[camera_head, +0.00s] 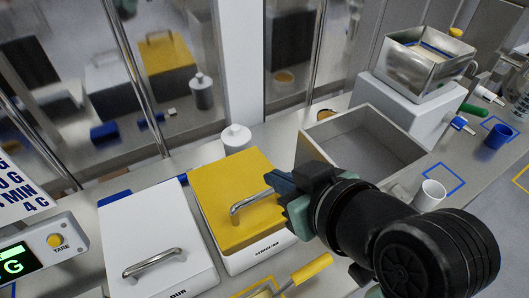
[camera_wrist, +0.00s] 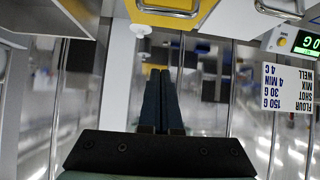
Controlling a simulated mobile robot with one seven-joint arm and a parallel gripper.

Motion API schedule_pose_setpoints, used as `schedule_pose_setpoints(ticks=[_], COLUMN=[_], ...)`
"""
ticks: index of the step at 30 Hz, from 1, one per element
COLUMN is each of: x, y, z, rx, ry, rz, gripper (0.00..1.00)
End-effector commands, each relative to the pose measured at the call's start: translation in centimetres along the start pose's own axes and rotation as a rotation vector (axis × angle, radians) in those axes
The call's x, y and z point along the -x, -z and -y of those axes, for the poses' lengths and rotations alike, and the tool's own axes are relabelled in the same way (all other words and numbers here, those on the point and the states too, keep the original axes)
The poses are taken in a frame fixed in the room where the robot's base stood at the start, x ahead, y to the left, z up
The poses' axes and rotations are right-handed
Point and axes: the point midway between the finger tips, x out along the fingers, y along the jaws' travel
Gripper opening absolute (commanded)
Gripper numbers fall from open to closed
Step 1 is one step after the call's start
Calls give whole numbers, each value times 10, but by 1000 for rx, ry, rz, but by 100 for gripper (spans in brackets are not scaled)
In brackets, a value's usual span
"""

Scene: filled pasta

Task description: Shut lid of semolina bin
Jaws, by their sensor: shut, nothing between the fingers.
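The semolina bin (camera_head: 262,256) is a white box with a dark label on its front, only partly legible. Its yellow lid (camera_head: 222,187) lies over the top and looks flat and down on the box. A metal bar handle (camera_head: 252,203) sits on the lid near the front. My gripper (camera_head: 271,183) is at the right part of the lid, its fingers together and empty. In the head view I cannot tell whether the fingertips touch the lid.
A white-lidded bin (camera_head: 155,235) stands left of the semolina bin. An open grey box (camera_head: 330,128) is behind my arm on the right. A white bottle (camera_head: 236,138) stands behind. A white cup (camera_head: 430,194) and blue cup (camera_head: 497,135) are on the right. A scale (camera_head: 40,255) is at left.

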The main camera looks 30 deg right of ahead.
Motion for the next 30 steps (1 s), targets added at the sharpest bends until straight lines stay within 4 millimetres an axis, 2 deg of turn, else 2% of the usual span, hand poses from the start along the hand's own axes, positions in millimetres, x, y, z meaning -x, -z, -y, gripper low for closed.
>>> schedule_pose_setpoints(ticks=[1, 3, 7, 10, 14, 26, 30], x=[14, 21, 27, 22, 6, -76, -87], y=[6, 2, -5, -9, -13, -23, -42], z=[-1, 0, 1, 2, 2, 2, 3], rx=[-12, -23, -36, -39, -39, -37, -41], ry=[-3, -3, -5, -2, 1, 0, -2], rz=[41, 86, 132, 143, 145, 145, 144], gripper=[0, 0, 0, 0, 0, 0, 0])
